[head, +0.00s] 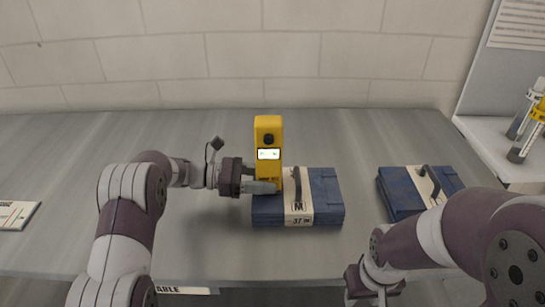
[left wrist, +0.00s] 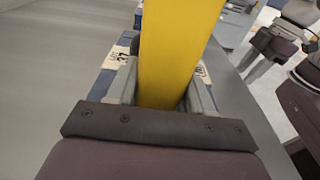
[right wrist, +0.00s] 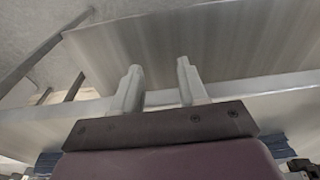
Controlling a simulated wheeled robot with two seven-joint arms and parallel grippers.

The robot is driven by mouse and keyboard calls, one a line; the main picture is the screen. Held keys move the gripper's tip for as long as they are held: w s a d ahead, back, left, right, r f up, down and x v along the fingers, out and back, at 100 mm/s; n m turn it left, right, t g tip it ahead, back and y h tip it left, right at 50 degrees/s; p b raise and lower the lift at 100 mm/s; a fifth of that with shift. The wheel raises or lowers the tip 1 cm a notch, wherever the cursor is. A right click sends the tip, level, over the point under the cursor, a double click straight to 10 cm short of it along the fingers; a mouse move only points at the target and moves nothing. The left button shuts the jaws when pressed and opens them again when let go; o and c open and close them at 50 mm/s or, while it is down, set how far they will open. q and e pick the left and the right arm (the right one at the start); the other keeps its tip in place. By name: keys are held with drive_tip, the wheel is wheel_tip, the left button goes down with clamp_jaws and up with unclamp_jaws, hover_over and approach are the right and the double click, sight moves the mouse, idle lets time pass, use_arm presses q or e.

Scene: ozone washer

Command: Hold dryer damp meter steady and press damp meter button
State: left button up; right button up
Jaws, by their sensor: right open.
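The yellow damp meter (head: 268,130) stands upright in the head view, with a dark round button (head: 268,139) above a small lit screen (head: 269,154). My left gripper (head: 262,187) is closed around its lower part, just at the left end of a blue case. In the left wrist view the yellow body (left wrist: 175,60) sits between the two fingers. My right gripper (right wrist: 160,88) is open and empty in the right wrist view. In the head view it is low at the front edge of the table, apart from the meter, its fingers largely out of frame.
A blue case (head: 328,196) with a handle and a label marked 37 lies beside the meter. A second blue case (head: 400,193) lies further right. Tubes (head: 524,125) stand at the far right.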

clamp_jaws()
idle(0.7)
idle(0.9)
